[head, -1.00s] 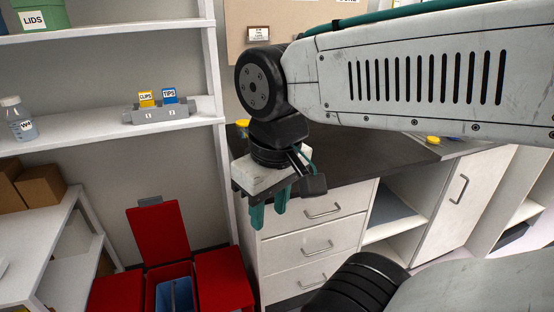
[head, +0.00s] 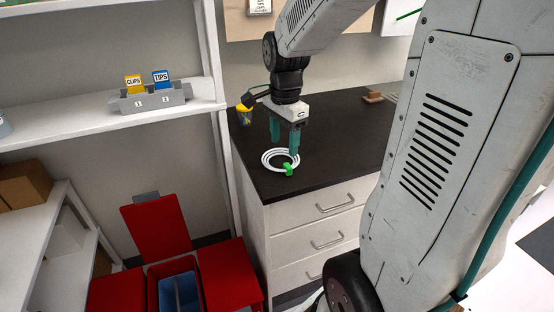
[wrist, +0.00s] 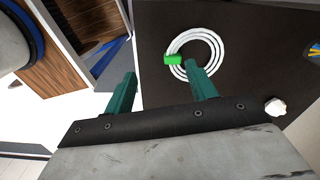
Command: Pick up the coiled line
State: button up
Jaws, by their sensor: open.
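The coiled line (head: 268,164) is a white ring of several turns with a green clip (head: 288,169). It lies flat on the dark counter near its left front corner. It also shows in the wrist view (wrist: 216,45), beyond the fingertips. My gripper (head: 284,141) points down above the coil with its two green fingers apart and empty. In the wrist view my gripper (wrist: 167,82) shows one finger overlapping the near part of the coil and the other off to the left. I cannot tell the exact height of the fingers.
A yellow-lidded cup (head: 245,115) stands behind the coil on the dark counter (head: 340,128). A white lump (wrist: 275,107) lies near the coil in the wrist view. Shelves with a grey labelled holder (head: 150,99) are at left. An open red bin (head: 205,270) stands below.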

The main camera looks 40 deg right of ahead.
aim_at(288, 165)
jog(key=w+d+f+m, duration=0.2)
jog(key=f, duration=0.1)
jog(key=shift+d+m, duration=0.3)
jog(key=shift+m, duration=0.1)
jog(key=f, duration=0.7)
jog(key=shift+d+f, duration=0.1)
jog(key=shift+d, duration=0.15)
jog(key=c, duration=1.1)
